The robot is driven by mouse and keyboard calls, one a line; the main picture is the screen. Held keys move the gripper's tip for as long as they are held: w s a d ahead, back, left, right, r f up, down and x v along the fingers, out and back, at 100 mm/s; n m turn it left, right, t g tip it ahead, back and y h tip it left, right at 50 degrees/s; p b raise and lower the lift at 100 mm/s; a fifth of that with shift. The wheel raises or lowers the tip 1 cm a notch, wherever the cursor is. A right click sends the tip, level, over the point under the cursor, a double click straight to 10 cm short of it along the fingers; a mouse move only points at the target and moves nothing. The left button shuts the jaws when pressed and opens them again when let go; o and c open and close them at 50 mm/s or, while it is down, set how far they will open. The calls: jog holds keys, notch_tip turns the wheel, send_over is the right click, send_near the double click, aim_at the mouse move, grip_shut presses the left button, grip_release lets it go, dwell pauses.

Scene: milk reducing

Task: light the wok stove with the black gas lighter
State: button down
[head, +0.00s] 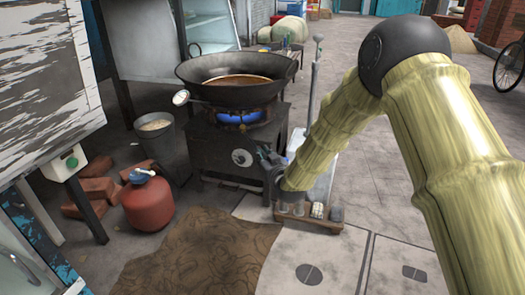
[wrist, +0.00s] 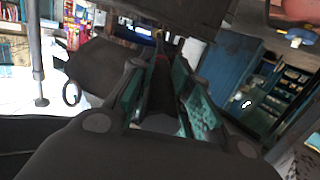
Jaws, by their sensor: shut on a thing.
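The wok stove (head: 220,150) is a dark metal box with a round pale knob (head: 242,157) on its front. A blue flame (head: 238,117) burns on top of it, beneath a large black wok (head: 205,95) holding brown liquid. My gripper (head: 268,158) is low at the stove's front right, just right of the knob; contact cannot be told. In the wrist view my gripper (wrist: 168,85) has its teal-padded fingers shut on a dark, narrow thing, seemingly the black gas lighter (wrist: 162,95). The lighter's tip is hard to make out.
A red gas canister (head: 149,204) stands front left, near loose bricks (head: 88,197) and a grey bucket (head: 157,140). A low wooden rack (head: 290,217) with small containers sits below my gripper.

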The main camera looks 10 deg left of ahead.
jog(key=s+d+p, duration=0.2)
jog(key=s, duration=0.3)
jog(key=shift+s+d, duration=0.2)
jog(key=shift+s, duration=0.15)
dwell(0.3)
jog(key=s+d+p, duration=0.2)
jog(key=s+d, duration=0.2)
jog(key=s, duration=0.6)
jog(key=s+d+p, duration=0.3)
jog(key=s+d, duration=0.1)
jog(key=s, duration=0.6)
jog(key=shift+s+d, duration=0.15)
jog(key=shift+d, duration=0.15)
dwell(0.7)
